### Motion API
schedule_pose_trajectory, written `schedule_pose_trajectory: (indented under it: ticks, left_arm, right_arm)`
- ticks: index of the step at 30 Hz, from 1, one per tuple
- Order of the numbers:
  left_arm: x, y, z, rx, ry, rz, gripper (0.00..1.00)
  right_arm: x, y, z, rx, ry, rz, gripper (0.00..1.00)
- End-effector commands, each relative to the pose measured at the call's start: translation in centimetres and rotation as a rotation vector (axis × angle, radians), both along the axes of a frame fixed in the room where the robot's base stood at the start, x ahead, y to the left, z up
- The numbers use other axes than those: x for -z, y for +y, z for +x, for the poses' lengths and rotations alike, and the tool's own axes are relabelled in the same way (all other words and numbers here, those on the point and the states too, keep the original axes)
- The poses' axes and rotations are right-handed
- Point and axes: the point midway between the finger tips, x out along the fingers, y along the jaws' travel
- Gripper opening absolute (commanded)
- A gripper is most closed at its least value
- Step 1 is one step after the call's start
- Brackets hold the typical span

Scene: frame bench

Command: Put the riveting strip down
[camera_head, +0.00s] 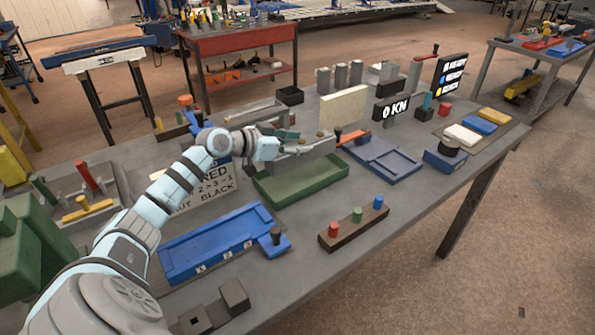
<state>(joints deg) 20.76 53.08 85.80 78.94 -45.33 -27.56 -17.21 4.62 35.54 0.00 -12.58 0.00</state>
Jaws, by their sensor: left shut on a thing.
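My left arm comes in from the lower left, and its gripper (288,138) is over the far side of the green tray (310,187). The gripper is shut on what looks like the riveting strip (312,150), a grey bar. Its exact outline is hard to tell from the grey parts behind it. I cannot tell whether the strip touches anything below. My right gripper is not in view.
A blue tray (215,250) lies nearer, left of a block with red, green and blue knobs (354,226). Another blue tray (383,162) is to the right. A "0 KN" display (392,109) stands behind. Bare bench (300,265) shows in front.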

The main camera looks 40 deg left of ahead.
Motion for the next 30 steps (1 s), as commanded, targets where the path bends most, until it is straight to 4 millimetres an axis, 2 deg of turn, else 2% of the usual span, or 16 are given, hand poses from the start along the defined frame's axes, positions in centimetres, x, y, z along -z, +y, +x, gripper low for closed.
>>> schedule_pose_trajectory:
  ticks: [1,5,10,22,23,26,30]
  left_arm:
    - [1.1,0.0,0.0,-0.001,0.000,-0.002,0.00]
    - [2.9,-0.1,0.0,0.001,-0.002,-0.002,0.00]
    - [6.1,-0.1,0.0,0.000,-0.002,-0.001,0.00]
    - [6.8,0.0,0.0,0.001,-0.003,0.001,0.00]
    - [6.8,0.0,0.0,0.001,-0.001,0.001,0.46]
    - [6.8,0.0,0.0,0.001,-0.001,0.001,0.61]
    - [6.7,0.0,0.0,0.001,-0.001,0.001,0.61]
  right_arm:
    - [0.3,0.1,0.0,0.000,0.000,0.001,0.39]
    - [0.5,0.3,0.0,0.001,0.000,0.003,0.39]
    - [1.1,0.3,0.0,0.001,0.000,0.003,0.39]
    - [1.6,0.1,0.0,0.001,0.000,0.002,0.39]
    - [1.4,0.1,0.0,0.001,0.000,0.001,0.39]
    - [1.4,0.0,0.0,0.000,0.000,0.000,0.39]
    - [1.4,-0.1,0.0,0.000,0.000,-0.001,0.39]
